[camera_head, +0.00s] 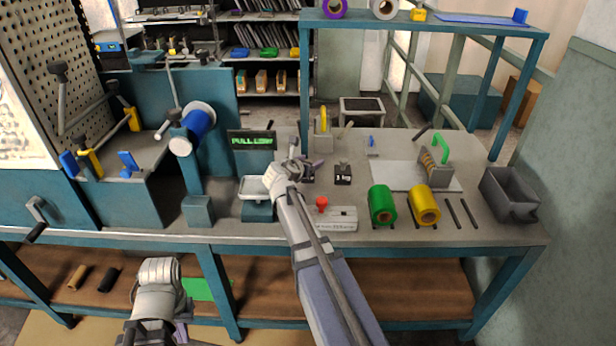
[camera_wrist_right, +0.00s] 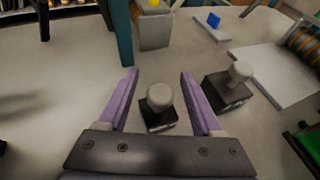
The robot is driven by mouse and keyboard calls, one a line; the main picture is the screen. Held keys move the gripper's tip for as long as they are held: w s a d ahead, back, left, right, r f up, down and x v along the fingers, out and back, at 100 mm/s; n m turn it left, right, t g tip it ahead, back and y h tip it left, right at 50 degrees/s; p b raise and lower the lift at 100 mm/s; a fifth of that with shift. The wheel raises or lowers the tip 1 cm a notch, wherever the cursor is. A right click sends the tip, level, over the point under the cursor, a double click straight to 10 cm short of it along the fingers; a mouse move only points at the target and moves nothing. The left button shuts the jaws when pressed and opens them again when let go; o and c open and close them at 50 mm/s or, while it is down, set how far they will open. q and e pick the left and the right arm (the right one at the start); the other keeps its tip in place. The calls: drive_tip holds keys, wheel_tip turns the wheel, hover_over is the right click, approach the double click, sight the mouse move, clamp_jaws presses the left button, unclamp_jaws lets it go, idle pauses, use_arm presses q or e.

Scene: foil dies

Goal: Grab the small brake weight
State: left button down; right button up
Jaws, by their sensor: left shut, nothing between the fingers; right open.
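A small dark square weight with a grey round knob (camera_wrist_right: 160,108) stands upright on the bench, between the open purple fingers of my right gripper (camera_wrist_right: 160,92) in the right wrist view. There is a gap on both sides of its knob. In the head view my right gripper (camera_head: 306,168) mostly hides this weight. A larger dark weight marked 1 kg (camera_head: 343,174) stands just right of it; it also shows in the right wrist view (camera_wrist_right: 229,88). My left gripper (camera_head: 181,333) is low at the front left, partly cut off by the frame edge, shut and empty.
A scale-like stand with a pale tray (camera_head: 254,188) is left of my right gripper. A blue shelf post (camera_wrist_right: 121,35) stands behind the fingers.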

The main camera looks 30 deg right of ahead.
drive_tip(key=shift+x, duration=0.85)
drive_tip(key=shift+a, duration=0.1)
drive_tip(key=shift+s, duration=0.1)
clamp_jaws()
drive_tip(key=shift+r, duration=0.1)
idle(0.4)
